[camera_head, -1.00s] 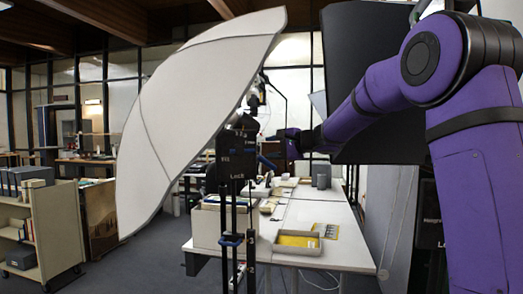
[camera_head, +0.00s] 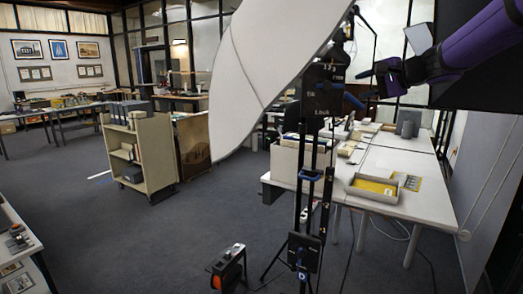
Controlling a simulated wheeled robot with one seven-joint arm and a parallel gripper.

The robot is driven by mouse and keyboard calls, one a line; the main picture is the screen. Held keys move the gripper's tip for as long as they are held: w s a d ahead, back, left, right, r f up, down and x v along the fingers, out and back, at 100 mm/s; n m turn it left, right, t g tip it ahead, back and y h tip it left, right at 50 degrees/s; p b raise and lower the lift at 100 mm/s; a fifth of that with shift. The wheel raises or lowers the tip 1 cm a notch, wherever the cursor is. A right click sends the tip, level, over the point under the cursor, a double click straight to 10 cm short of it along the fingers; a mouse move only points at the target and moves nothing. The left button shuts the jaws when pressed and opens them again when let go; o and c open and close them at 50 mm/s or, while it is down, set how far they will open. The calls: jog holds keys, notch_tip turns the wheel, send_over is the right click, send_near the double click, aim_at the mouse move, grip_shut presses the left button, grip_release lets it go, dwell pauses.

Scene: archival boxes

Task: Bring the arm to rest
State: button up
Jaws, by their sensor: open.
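My purple arm (camera_head: 478,42) reaches in from the upper right. My gripper (camera_head: 368,84) is at its end, pointing left, small and dark against the bright windows. It is open, and I see nothing between its fingers. It appears in front of or above the white table (camera_head: 390,205), beside the black light stand (camera_head: 322,95); the exact gap cannot be told.
A large white umbrella (camera_head: 262,60) hangs from the stand. A grey tray (camera_head: 372,188) with yellow content and a white box (camera_head: 300,155) stand on the table. A cable reel (camera_head: 228,270) is on the floor.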

jog(key=s+a+f+n+g+h, duration=0.2)
jog(key=s+a+n, duration=0.1)
jog(key=s, duration=0.7)
jog(key=s+a+f+n+g+h, duration=0.1)
jog(key=s+a+f+n+g, duration=0.15)
jog(key=s, duration=0.65)
jog(key=s+d+f+n+h, duration=0.2)
jog(key=s+f+h, duration=0.1)
jog(key=s, duration=0.7)
jog(key=s+d+f+n+g+h, duration=0.1)
jog(key=s+d+f+n+h, duration=0.1)
jog(key=s+f, duration=0.4)
jog(key=s+d+h, duration=0.1)
jog(key=s, duration=0.3)
jog(key=shift+f, duration=0.2)
